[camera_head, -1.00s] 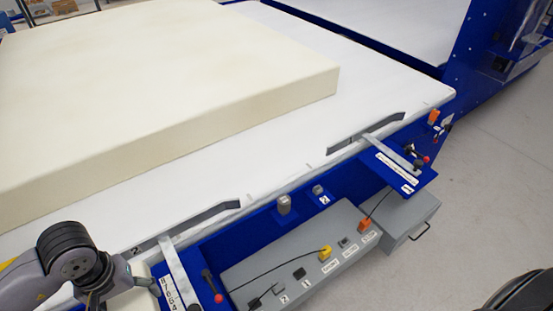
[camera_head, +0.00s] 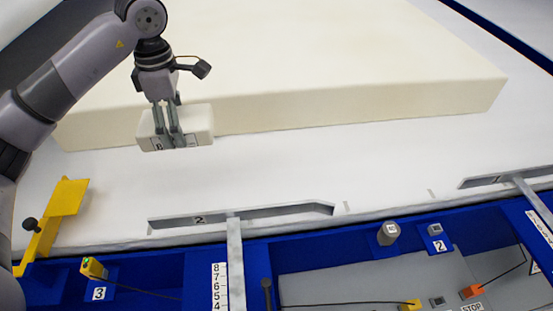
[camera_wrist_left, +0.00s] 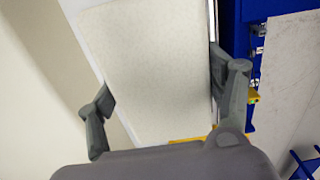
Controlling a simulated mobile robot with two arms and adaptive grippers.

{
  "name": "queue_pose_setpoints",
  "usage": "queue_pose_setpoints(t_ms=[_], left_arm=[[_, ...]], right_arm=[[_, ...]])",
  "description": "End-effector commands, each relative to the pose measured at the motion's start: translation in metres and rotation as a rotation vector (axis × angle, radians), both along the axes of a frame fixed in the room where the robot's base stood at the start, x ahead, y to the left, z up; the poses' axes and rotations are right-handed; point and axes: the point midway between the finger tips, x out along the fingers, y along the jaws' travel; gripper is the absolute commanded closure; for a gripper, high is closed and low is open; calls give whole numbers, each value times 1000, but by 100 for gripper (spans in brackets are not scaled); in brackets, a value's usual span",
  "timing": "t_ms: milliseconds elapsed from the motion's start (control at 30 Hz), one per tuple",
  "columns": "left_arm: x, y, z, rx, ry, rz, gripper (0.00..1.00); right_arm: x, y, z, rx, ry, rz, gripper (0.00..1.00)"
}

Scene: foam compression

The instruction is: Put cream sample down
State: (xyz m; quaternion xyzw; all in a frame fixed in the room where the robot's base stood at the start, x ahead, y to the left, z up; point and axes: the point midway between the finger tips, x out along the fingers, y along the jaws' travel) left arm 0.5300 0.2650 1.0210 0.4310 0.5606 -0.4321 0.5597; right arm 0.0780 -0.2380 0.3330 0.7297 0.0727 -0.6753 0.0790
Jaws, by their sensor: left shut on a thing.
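The cream sample (camera_head: 202,120) is a small pale block with a dark-marked label on its near face. In the head view it is in front of the big cream foam slab. My left gripper (camera_head: 172,140) points down and is shut on the sample, with its fingers over the near face. In the left wrist view, the pale face of the sample (camera_wrist_left: 155,75) fills the space between the two fingers (camera_wrist_left: 162,80). I cannot tell if the sample touches the white table. My right gripper is not in view.
The big foam slab (camera_head: 340,105) lies on the white table (camera_head: 330,165). Guide bar 2 (camera_head: 240,214) runs along the front edge, and a yellow bracket (camera_head: 62,205) stands at left. Free white surface lies between slab and bar. Blue frame and control boxes are in front.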

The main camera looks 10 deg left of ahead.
Motion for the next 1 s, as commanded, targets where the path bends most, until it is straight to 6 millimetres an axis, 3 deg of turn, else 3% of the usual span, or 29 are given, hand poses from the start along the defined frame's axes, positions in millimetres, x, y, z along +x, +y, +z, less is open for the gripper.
queue_pose_setpoints(t_ms=[133, 233, 700, 1000], left_arm=[[0, 0, -4, 0, 1, -2, 40], [-1, 0, -20, 1, 5, -2, 40], [-1, 0, -138, -1, 3, -4, 40], [-1, -1, -165, 0, 1, -4, 40]], right_arm=[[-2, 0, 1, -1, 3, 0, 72], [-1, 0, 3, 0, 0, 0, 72], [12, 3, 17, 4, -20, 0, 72], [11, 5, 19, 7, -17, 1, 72]])
